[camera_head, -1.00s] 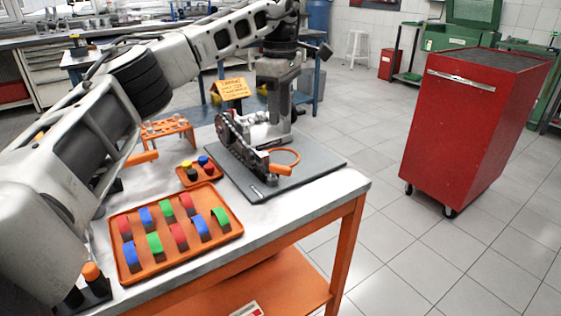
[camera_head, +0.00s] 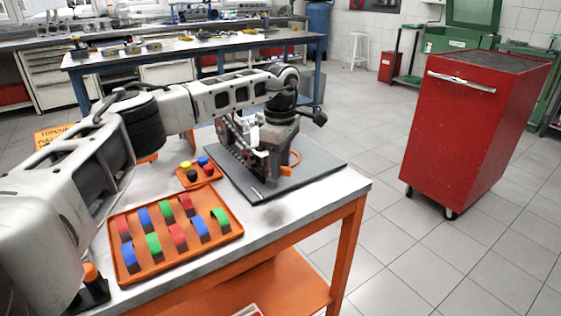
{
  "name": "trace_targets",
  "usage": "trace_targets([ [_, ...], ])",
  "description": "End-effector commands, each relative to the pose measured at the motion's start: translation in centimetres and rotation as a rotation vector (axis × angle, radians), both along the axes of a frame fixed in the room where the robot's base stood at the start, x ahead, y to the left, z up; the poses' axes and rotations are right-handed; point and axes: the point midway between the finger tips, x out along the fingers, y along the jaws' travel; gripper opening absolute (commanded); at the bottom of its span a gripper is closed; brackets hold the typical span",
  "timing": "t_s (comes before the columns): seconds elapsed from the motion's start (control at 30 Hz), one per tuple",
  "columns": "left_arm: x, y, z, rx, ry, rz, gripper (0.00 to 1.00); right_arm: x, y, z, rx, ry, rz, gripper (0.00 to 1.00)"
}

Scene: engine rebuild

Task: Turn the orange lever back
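The engine part (camera_head: 228,145) stands on a dark grey plate (camera_head: 325,165) on the bench. My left arm reaches in from the left, and its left gripper (camera_head: 271,172) points down at the right end of the engine part. An orange curved piece (camera_head: 295,159) shows just right of the gripper. The short orange lever end seen there earlier is now hidden by the gripper. I cannot tell whether the fingers are open or shut, or whether they touch the lever. My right gripper is out of view.
An orange tray (camera_head: 190,258) with several coloured caps lies at the front left. A small orange tray (camera_head: 213,176) sits behind it. A dark holder (camera_head: 95,293) stands at the bench's front left. A red cabinet (camera_head: 460,135) stands on the floor at right.

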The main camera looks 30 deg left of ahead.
Motion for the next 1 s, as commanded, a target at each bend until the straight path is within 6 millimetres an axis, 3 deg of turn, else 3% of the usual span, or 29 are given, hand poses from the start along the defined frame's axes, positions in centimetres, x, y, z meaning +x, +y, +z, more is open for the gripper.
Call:
trace_targets([
  [0.07, 0.0, 0.0, 0.0, 0.0, 0.0, 0.0, 0.36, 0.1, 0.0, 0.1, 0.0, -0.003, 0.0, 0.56],
  [0.2, 0.0, 0.0, 0.0, 0.0, 0.001, 0.0, 0.0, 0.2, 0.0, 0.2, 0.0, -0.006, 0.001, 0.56],
  [0.67, 0.1, 0.0, 0.2, -0.001, 0.004, 0.066, 0.0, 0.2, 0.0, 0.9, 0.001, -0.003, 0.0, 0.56],
  [1.0, 0.5, 0.1, 0.4, -0.001, 0.005, 0.327, 0.0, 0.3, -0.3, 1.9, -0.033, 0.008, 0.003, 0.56],
])
